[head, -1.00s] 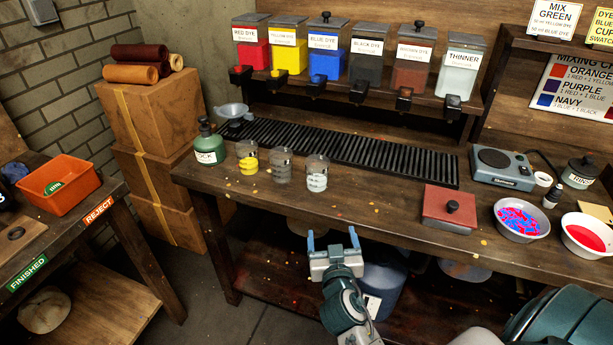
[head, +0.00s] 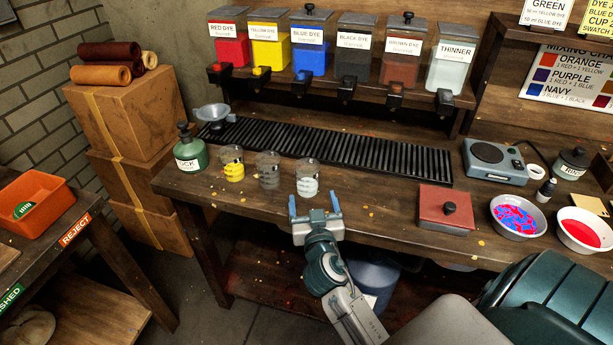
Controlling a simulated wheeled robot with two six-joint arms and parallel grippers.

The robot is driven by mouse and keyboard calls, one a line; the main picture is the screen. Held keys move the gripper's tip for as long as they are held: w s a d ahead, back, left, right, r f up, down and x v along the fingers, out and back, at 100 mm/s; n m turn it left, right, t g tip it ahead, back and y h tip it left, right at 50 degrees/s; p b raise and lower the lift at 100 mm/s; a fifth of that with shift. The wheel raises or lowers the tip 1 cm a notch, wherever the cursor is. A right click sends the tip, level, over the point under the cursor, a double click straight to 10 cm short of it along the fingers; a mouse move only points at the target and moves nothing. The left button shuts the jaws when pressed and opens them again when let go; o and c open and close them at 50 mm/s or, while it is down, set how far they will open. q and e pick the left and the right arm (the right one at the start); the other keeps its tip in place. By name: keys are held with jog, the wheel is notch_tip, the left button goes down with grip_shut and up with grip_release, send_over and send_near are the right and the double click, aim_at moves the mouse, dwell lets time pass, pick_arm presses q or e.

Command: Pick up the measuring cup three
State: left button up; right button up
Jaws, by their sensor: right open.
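Three clear measuring cups stand in a row on the bench: the left one (head: 232,165) with yellow in it, the middle one (head: 268,172) with greyish contents, and the right one (head: 307,176) with a whitish band. I take the right one as cup three. My right gripper (head: 314,201), with blue fingertips, is open and empty at the bench's front edge, just in front of the right cup. Its fingers spread wider than the cup. I cannot tell whether they touch it. My left gripper is not in view.
A green bottle (head: 190,151) stands left of the cups. A black grated strip (head: 330,148) lies behind them. A red-lidded box (head: 445,208), a bowl of coloured bits (head: 518,216) and a hot plate (head: 495,160) are to the right. The bench between cups and box is clear.

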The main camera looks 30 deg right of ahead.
aim_at(309, 187)
jog(key=shift+x, duration=0.9)
jog(key=shift+w+d+r+p, duration=0.15)
jog(key=shift+w+r+p, duration=0.05)
jog(key=shift+w+p, duration=0.15)
jog(key=x, duration=0.1)
jog(key=p+x, duration=0.1)
jog(key=x, duration=0.1)
jog(key=p+x, duration=0.1)
jog(key=shift+w+r, duration=0.2)
jog(key=shift+r, duration=0.05)
jog(key=shift+w+f, duration=0.1)
jog(key=shift+w, duration=0.1)
jog(key=shift+c, duration=0.7)
jog(key=c, duration=0.7)
jog(key=shift+c, duration=1.3)
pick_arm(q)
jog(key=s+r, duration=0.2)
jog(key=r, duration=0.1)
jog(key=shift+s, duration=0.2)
